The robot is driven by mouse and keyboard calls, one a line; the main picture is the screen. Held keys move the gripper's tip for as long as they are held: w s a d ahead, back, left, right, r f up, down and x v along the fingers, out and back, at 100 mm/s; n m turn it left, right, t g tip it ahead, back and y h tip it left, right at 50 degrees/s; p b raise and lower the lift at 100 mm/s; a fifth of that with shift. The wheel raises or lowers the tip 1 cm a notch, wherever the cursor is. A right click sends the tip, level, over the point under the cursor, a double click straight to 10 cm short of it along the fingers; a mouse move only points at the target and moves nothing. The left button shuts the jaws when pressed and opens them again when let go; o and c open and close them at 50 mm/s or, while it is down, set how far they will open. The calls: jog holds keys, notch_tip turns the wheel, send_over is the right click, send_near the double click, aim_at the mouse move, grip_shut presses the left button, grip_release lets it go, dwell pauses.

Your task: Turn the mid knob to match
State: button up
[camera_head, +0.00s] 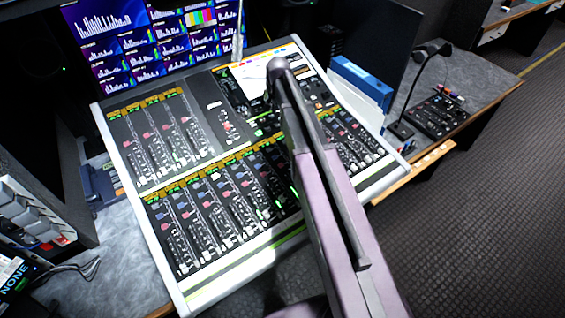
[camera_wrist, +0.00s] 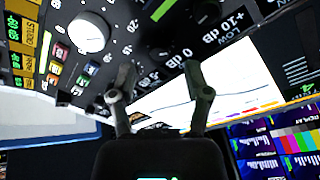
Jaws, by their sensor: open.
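In the wrist view, my gripper (camera_wrist: 157,72) is open and empty, with its two dark fingers apart over the panel of the mixing console. A large white round knob (camera_wrist: 88,32) with scale marks around it sits to the upper left of the fingers. Printed labels "+10 dB" and "LOW" (camera_wrist: 232,28) show at the upper right. I cannot read a mid label, so I cannot tell which knob is the mid knob. In the head view the mixing console (camera_head: 182,304) stands in the middle, and my arm hides part of it and the gripper.
Monitors (camera_head: 150,45) with bar graphs stand behind the console. A bright screen with a curve (camera_wrist: 225,85) lies beyond my fingers. Several coloured buttons (camera_wrist: 70,70) sit left of them. A blue box (camera_head: 362,80) and a small black panel (camera_head: 438,114) are at the right.

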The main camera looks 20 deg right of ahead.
jog(key=shift+p+v, duration=4.7)
jog(key=shift+v, duration=0.8)
jog(key=s+a+f+n+g+b, duration=0.1)
jog(key=s+f+b, duration=0.3)
jog(key=s, duration=0.3)
jog(key=s+a+f+n+g+b, duration=0.2)
jog(key=s+f+b, duration=0.1)
jog(key=s, duration=0.5)
jog(key=s+a+f+n+g+b, duration=0.1)
jog(key=s+a+f+n+b, duration=0.1)
jog(key=s+f+b, duration=0.2)
jog(key=shift+s+f+b, duration=0.1)
jog(key=shift+s+f, duration=0.3)
jog(key=shift+s, duration=0.3)
jog(key=shift+s+f+b, duration=0.1)
jog(key=shift+s+f, duration=0.25)
jog(key=shift+s, duration=0.35)
jog(key=shift+s+f+b, duration=0.1)
jog(key=shift+s+f, duration=0.3)
jog(key=shift+s, duration=0.35)
jog(key=shift+s+f+g+b, duration=0.35)
jog(key=shift+s+g, duration=0.05)
jog(key=shift+s, duration=0.45)
jog(key=shift+s+a+n, duration=0.1)
jog(key=shift+s+n, duration=0.2)
jog(key=shift+s, duration=0.25)
jog(key=shift+w, duration=0.1)
